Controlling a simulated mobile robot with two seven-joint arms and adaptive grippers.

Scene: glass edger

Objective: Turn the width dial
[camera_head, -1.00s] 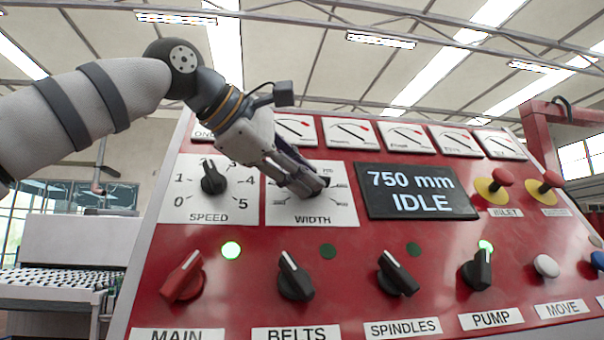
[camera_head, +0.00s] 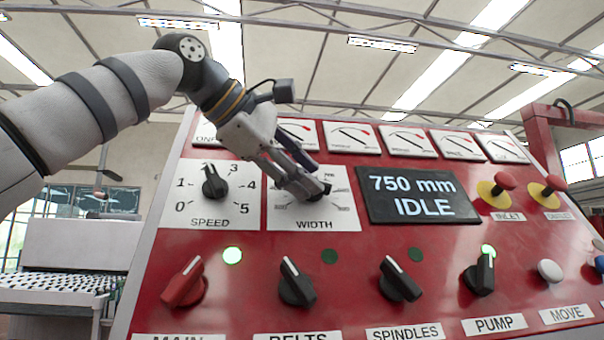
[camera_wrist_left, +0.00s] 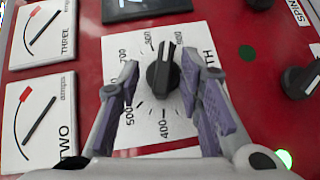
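The width dial is a black knob on a white scale plate marked WIDTH (camera_head: 345,215) on the red panel. In the head view the fingers largely hide the knob. The left wrist view shows the knob (camera_wrist_left: 162,75) clearly, with a pale pointer line toward the top of the picture. My left gripper (camera_head: 310,190) is at the dial. In the left wrist view its fingers (camera_wrist_left: 161,75) stand on either side of the knob, open, with narrow gaps seeming to show. The display (camera_head: 418,194) reads 750 mm IDLE. My right gripper is not in view.
The speed dial (camera_head: 213,185) sits left of the width dial. Gauges (camera_head: 351,136) line the panel above. Below are the red main switch (camera_head: 184,283) and black belts (camera_head: 297,283), spindles (camera_head: 398,279) and pump (camera_head: 479,274) switches. Mushroom buttons (camera_head: 504,181) stand at right.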

